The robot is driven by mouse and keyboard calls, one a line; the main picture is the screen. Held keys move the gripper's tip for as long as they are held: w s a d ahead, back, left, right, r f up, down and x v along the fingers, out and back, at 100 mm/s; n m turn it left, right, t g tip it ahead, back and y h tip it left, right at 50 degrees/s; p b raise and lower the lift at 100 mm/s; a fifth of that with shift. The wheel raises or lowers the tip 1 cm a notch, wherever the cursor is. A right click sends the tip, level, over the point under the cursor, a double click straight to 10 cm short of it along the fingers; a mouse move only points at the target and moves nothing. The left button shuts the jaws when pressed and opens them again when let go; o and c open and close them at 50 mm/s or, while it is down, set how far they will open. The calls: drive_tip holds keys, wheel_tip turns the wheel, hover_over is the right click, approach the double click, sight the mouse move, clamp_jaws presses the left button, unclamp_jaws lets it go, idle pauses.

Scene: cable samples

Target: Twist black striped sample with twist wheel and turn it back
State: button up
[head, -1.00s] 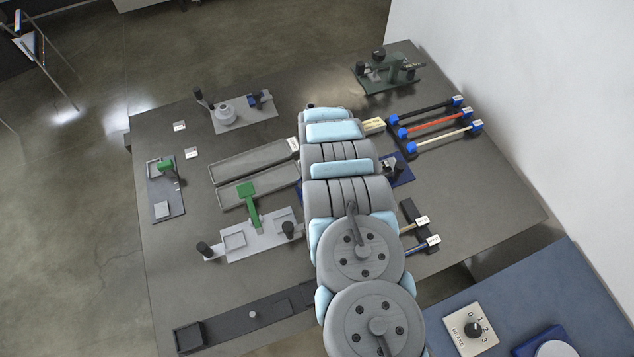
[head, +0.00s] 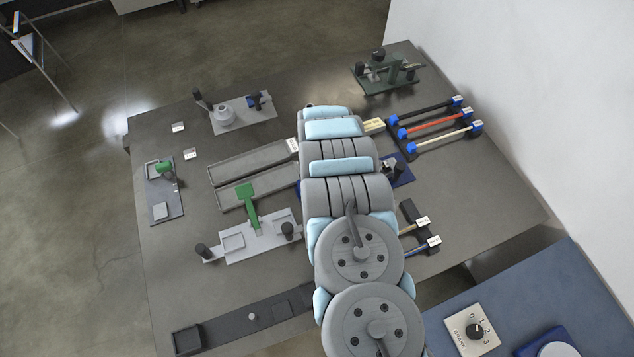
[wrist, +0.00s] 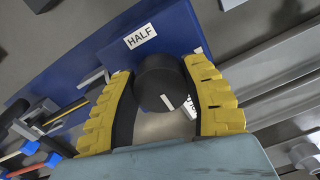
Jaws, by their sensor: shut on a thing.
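In the wrist view, the black round twist wheel (wrist: 160,82) stands on a blue base plate (wrist: 95,75) with a white HALF label (wrist: 140,36). A pale mark line shows on its dark face. My gripper (wrist: 165,110) has its yellow ribbed fingers on both sides of the wheel and is shut on it.
An orange sample (head: 440,123) and a whitish sample (head: 447,136) with blue ends lie beside the black one. A dark green fixture (head: 388,75) stands at the back. Two grey trays (head: 240,165) and a grey fixture with a green handle (head: 248,200) are left of my arm.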

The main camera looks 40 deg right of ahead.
drive_tip(key=o, duration=1.2)
drive_tip(key=shift+r, duration=4.55)
drive_tip(key=shift+w+r, duration=0.15)
drive_tip(key=shift+r, duration=0.4)
drive_tip(key=shift+s+r, duration=0.2)
drive_tip(key=shift+r, duration=0.65)
